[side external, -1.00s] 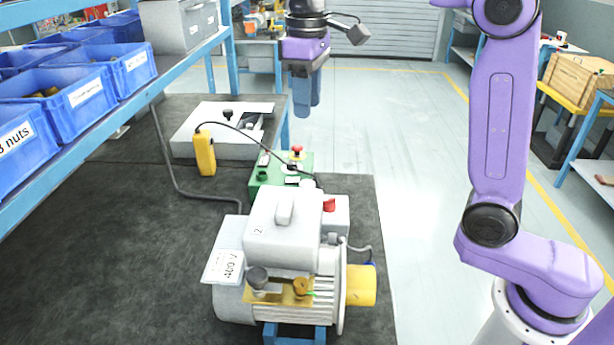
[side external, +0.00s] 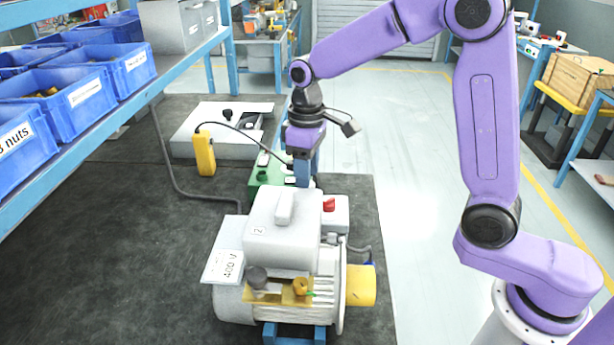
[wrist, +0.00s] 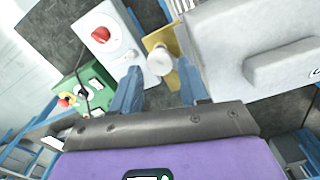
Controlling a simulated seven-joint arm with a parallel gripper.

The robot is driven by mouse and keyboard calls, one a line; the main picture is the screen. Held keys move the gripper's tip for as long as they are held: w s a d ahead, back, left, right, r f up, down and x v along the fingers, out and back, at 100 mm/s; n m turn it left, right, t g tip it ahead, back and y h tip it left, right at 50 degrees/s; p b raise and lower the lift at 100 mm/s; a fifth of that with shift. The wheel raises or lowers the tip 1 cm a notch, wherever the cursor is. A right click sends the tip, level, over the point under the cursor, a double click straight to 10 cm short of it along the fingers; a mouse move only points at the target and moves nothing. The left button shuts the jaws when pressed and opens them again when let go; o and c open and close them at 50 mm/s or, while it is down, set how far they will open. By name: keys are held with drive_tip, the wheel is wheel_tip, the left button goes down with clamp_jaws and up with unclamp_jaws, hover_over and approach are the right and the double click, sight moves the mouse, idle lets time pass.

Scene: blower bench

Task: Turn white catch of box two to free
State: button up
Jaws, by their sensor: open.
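Box two (side external: 285,235) is a light grey cover with a raised handle and a small "2" label, sitting on top of the motor. In the wrist view its grey cover (wrist: 225,35) is at the right. A white round catch (wrist: 159,60) stands on a brass plate (wrist: 165,40) beside the cover. My gripper (wrist: 158,76) is open, one blue finger on each side of the white catch; I cannot tell whether either touches it. In the side view my gripper (side external: 302,184) points down behind the box, and the white catch is hidden.
A small box with a red knob (side external: 329,204) is close beside the cover. A green control box (side external: 264,172) stands behind. A dark knob (side external: 257,279) and a brass-coloured knob (side external: 301,287) are on the near plate. A yellow handset (side external: 205,153) and blue bins (side external: 88,93) are left.

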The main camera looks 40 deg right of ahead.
drive_tip(key=shift+f, duration=1)
drive_tip(key=c, duration=0.8)
drive_tip(key=shift+o, duration=0.2)
drive_tip(key=shift+r+m, duration=0.1)
drive_tip(key=shift+m, duration=2.7)
